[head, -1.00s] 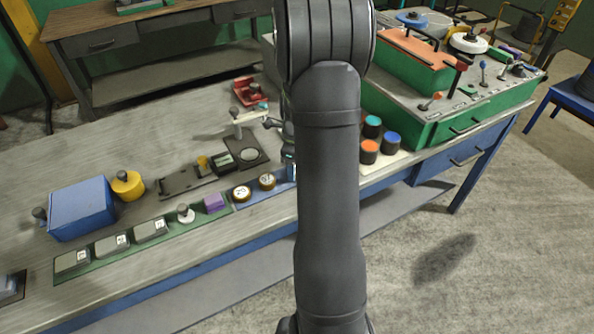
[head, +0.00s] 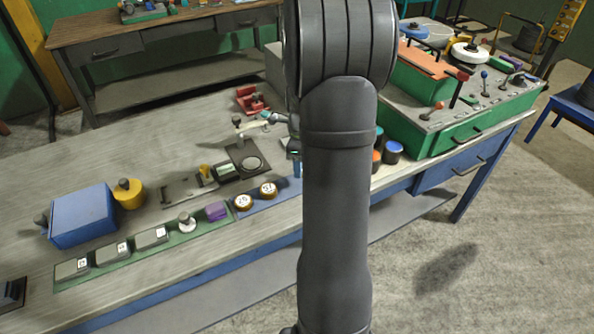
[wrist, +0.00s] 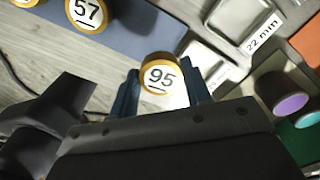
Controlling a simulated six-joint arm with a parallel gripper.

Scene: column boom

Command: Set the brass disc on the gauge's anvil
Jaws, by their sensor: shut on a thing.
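A brass-rimmed disc with a white face marked 95 (wrist: 160,76) is between the blue fingers of my gripper (wrist: 163,92), which is shut on it. In the head view my gripper (head: 295,150) shows only partly at the left edge of my arm, and the held disc is hidden there. The gauge (head: 238,158) stands left of my gripper, with a dark base, a pale arm above and a small display block. Its round, pale anvil (head: 250,164) looks bare.
Two other brass discs (head: 243,202) (head: 268,189) lie on a blue mat; one reads 57 in the wrist view (wrist: 87,12). Coloured cups (head: 393,150) stand right of my arm. A red part (head: 252,100) sits behind the gauge.

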